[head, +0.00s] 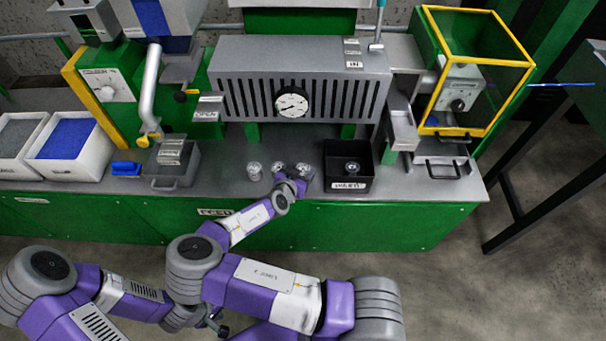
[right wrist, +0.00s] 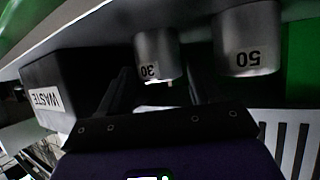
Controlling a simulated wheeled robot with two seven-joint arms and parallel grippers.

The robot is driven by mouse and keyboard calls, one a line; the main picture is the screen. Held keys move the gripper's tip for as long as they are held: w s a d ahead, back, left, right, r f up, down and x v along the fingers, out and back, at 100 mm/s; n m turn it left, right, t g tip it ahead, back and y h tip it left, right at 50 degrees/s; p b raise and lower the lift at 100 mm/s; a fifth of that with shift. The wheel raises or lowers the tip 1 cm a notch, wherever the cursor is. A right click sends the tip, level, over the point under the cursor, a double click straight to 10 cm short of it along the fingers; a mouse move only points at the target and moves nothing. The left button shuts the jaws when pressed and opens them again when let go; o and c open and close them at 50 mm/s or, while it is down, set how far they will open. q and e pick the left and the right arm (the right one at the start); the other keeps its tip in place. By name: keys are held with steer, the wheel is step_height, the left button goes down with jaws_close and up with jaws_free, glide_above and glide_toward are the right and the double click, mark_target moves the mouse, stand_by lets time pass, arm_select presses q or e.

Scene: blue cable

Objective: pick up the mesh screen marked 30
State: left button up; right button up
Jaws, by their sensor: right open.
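The mesh screen marked 30 (right wrist: 158,55) is a small grey metal cylinder, seen upside down in the right wrist view. In the head view it appears to be the rightmost small cylinder (head: 303,169) in the row on the bench, beside the black box. My right gripper (head: 292,183) is at this row. In the right wrist view its dark fingers (right wrist: 160,85) are open, one toward each side of the screen; I cannot tell whether they touch it. What seems to be my left gripper (head: 216,323) is low in the head view, small and mostly hidden behind purple arm links.
A cylinder marked 50 (right wrist: 248,45) stands close beside the 30 one. Another cylinder (head: 253,171) stands farther left. The black waste box (head: 348,187) is just right of the row, with a round item inside. A grey slotted machine (head: 300,75) rises behind.

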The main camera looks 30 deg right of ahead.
steer(key=shift+w+d, duration=0.1)
steer(key=shift+d, duration=0.05)
steer(key=c, duration=0.9)
steer(key=shift+r, duration=0.1)
